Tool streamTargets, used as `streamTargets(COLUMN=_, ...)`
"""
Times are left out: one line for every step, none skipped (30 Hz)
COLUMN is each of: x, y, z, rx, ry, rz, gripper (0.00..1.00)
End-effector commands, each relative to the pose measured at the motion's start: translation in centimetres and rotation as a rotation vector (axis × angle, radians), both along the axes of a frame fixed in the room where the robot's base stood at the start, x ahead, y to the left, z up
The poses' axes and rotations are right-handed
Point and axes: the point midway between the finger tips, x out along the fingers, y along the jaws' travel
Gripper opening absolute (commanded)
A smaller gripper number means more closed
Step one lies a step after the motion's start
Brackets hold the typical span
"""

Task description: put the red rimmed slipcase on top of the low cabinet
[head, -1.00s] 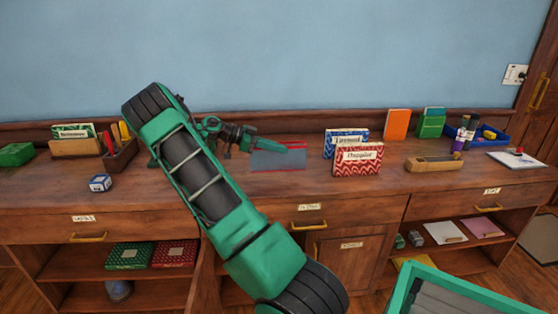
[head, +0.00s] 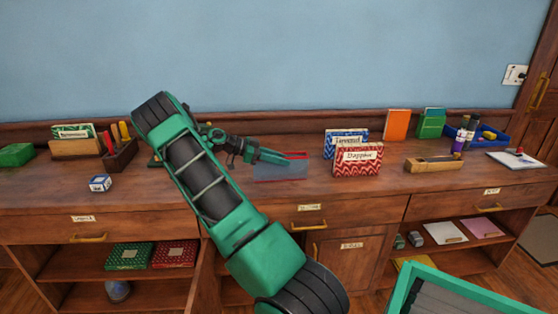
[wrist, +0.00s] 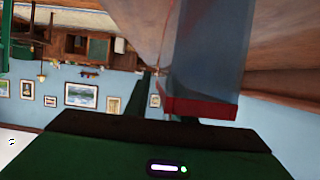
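The red rimmed slipcase (head: 281,173) has a grey-blue face and a red edge. In the head view it is at the end of my gripper (head: 284,160), over the middle of the low cabinet's wooden top (head: 225,186). My gripper appears shut on the slipcase. In the wrist view the slipcase (wrist: 211,55) fills the upper middle, with its red rim (wrist: 200,108) close to the gripper body. One finger shows to its left; the other is largely hidden. I cannot tell whether the slipcase touches the cabinet top.
A red patterned box (head: 358,160) and a blue one (head: 345,142) stand just right of the slipcase. A wooden block (head: 434,164) and a blue tray (head: 490,137) are farther right. The top's front strip is clear.

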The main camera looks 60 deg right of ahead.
Motion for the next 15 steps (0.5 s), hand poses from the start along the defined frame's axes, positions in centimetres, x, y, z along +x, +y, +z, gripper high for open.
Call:
streamTargets(x=0.0, y=0.0, z=0.0, rx=0.000, ry=0.000, rz=0.000, gripper=0.22)
streamTargets(x=0.0, y=0.0, z=0.0, rx=0.000, ry=0.000, rz=0.000, gripper=0.22)
streamTargets(x=0.0, y=0.0, z=0.0, rx=0.000, ry=0.000, rz=0.000, gripper=0.22)
streamTargets(x=0.0, y=0.0, z=0.0, rx=0.000, ry=0.000, rz=0.000, gripper=0.22)
streamTargets(x=0.0, y=0.0, z=0.0, rx=0.000, ry=0.000, rz=0.000, gripper=0.22)
streamTargets(x=0.0, y=0.0, z=0.0, rx=0.000, ry=0.000, rz=0.000, gripper=0.22)
streamTargets(x=0.0, y=0.0, z=0.0, rx=0.000, ry=0.000, rz=0.000, gripper=0.22)
streamTargets(x=0.0, y=0.0, z=0.1, rx=-0.001, ry=-0.001, rz=0.000, gripper=0.22)
streamTargets(x=0.0, y=0.0, z=0.2, rx=-0.001, ry=-0.001, rz=0.000, gripper=0.22)
streamTargets(x=0.1, y=0.1, z=0.2, rx=-0.001, ry=-0.001, rz=0.000, gripper=0.22)
streamTargets(x=0.3, y=0.2, z=0.3, rx=-0.001, ry=-0.001, rz=0.001, gripper=0.22)
streamTargets(x=0.6, y=0.4, z=0.5, rx=-0.002, ry=0.000, rz=0.001, gripper=0.22)
streamTargets(x=0.9, y=0.7, z=0.6, rx=-0.003, ry=0.000, rz=0.002, gripper=0.22)
streamTargets(x=1.2, y=0.9, z=0.7, rx=-0.003, ry=0.000, rz=0.002, gripper=0.22)
streamTargets(x=1.7, y=1.4, z=0.9, rx=-0.002, ry=-0.001, rz=0.002, gripper=0.22)
